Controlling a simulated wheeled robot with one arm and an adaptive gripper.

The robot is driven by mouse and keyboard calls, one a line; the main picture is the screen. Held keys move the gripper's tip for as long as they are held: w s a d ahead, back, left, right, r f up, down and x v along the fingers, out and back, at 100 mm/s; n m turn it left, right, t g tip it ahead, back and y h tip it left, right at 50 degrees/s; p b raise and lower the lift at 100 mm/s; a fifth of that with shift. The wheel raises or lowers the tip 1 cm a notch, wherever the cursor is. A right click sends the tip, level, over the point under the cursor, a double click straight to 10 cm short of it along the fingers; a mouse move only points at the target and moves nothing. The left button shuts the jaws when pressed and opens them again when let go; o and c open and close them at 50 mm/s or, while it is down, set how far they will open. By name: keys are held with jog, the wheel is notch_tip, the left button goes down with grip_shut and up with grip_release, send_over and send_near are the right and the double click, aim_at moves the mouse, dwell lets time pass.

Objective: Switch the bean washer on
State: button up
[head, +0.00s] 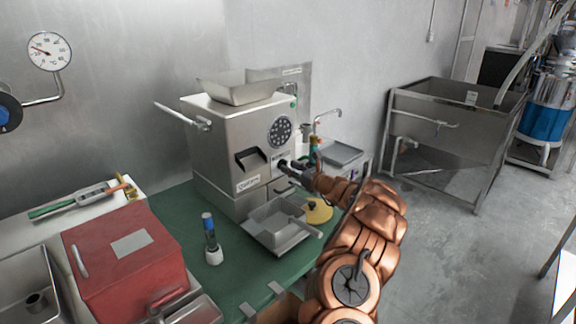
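A boxy steel machine (215,150) with an open hopper (238,90) on top stands on a green surface. I cannot tell from its labels whether it is the bean washer. Its front has a round perforated disc (280,131), a dark spout and white labels. A small green spot (293,103) shows beside its upper right edge. My gripper (284,165) is at the lower right of the machine's front, close to it. Whether it touches is unclear. Its fingers are too small and partly hidden to tell open from shut. My copper-coloured arm reaches in from the lower right.
A steel tray (277,226) sits below the machine's front, with a yellow disc (319,211) beside it. A blue-capped bottle (211,238) and a red box (127,262) are at left. A steel tank (446,160) stands at right. The grey floor there is partly clear.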

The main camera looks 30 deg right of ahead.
jog(key=shift+x, duration=1)
jog(key=shift+r, duration=0.1)
grip_shut()
